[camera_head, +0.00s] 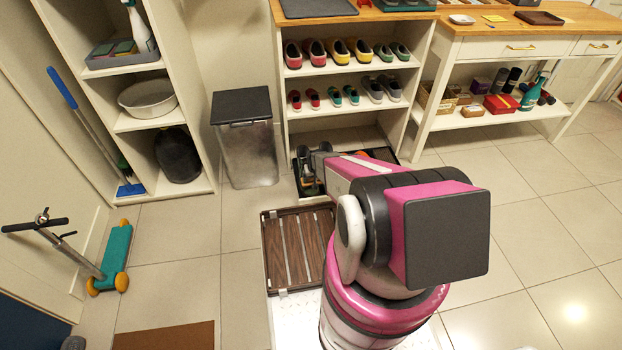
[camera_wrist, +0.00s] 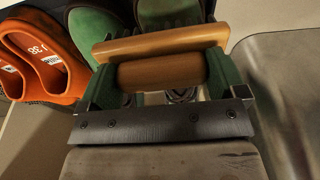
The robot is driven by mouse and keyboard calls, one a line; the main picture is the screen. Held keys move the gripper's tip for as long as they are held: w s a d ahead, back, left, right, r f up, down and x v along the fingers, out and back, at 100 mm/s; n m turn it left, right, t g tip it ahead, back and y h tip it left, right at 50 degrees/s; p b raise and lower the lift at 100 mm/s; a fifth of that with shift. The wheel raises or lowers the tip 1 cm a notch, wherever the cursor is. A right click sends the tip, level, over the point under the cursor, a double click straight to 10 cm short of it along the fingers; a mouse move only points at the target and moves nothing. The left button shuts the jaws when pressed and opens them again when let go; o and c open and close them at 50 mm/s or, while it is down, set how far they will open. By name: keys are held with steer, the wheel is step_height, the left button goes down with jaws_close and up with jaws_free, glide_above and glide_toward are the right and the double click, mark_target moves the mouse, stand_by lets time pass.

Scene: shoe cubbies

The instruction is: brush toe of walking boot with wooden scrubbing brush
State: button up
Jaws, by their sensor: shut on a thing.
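My gripper (camera_wrist: 162,72) is shut on the wooden scrubbing brush (camera_wrist: 160,44), whose brown wooden body spans the space between the two fingers in the wrist view. In the head view my gripper (camera_head: 308,178) is low at the bottom of the shoe cubbies, and the brush is too small to make out there.
An orange shoe (camera_wrist: 42,58) lies left of the gripper in the wrist view. A metal bin (camera_head: 245,155) stands left of the shoe shelf (camera_head: 345,72), which holds several pairs. A slatted wooden tray (camera_head: 300,245) is in front of me. Tiled floor is clear at right.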

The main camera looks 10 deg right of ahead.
steer(key=shift+d, duration=0.4)
steer(key=shift+a, duration=2.4)
steer(key=shift+d, duration=1.2)
steer(key=shift+r, duration=0.1)
steer(key=shift+s+r, duration=0.2)
steer(key=shift+r, duration=1.8)
steer(key=shift+s+r, duration=0.15)
steer(key=shift+r, duration=1.8)
